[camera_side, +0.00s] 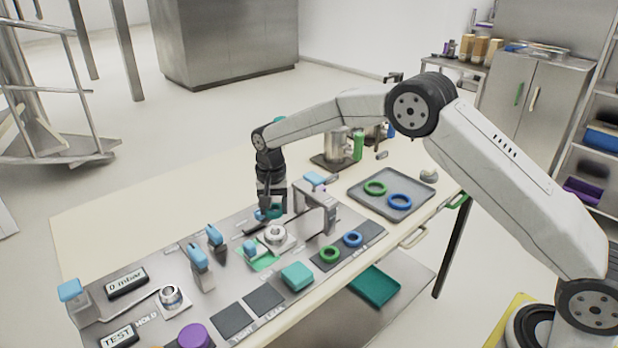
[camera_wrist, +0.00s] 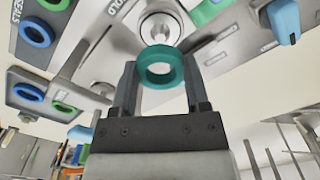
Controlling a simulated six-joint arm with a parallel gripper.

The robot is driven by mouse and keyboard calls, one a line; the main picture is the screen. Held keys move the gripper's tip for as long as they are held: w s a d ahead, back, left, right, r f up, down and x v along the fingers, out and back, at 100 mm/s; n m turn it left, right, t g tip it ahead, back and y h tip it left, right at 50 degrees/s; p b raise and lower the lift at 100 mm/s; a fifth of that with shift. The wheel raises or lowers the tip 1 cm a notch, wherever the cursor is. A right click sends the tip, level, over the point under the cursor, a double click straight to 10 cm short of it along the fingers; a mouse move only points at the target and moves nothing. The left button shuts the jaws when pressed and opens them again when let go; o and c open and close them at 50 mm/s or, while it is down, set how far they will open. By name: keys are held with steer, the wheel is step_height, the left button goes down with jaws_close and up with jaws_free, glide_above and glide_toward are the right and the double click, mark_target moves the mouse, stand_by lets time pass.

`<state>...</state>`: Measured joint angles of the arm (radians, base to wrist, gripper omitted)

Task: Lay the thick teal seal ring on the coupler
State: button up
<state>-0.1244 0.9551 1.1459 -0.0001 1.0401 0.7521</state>
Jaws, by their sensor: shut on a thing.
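The thick teal seal ring (camera_wrist: 161,84) is between my gripper's two fingers (camera_wrist: 162,76) in the wrist view, with its hole facing the camera. My gripper (camera_side: 269,208) is shut on it. In the side view the ring (camera_side: 270,213) shows only partly beside the dark fingers, above the bench panel. A round silver fitting (camera_side: 275,234), which looks like the coupler, stands on a light base just in front of my gripper. It also shows in the wrist view (camera_wrist: 160,25), beyond the ring and partly covered by it. The ring appears apart from it.
A metal bracket (camera_side: 318,198) stands close to the right of my gripper. Blue-handled parts (camera_side: 199,262) stand to the left. Green (camera_side: 329,254) and blue (camera_side: 353,240) rings lie on the panel; more lie on a grey tray (camera_side: 378,207). Another silver fitting (camera_side: 171,297) is at front left.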

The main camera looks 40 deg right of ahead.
mark_target(275, 229)
steer(key=shift+f, duration=1.8)
steer(key=shift+f, duration=1.05)
stand_by(1.7)
steer(key=o, duration=1.3)
steer(key=shift+r, duration=0.15)
steer(key=shift+r, duration=3.85)
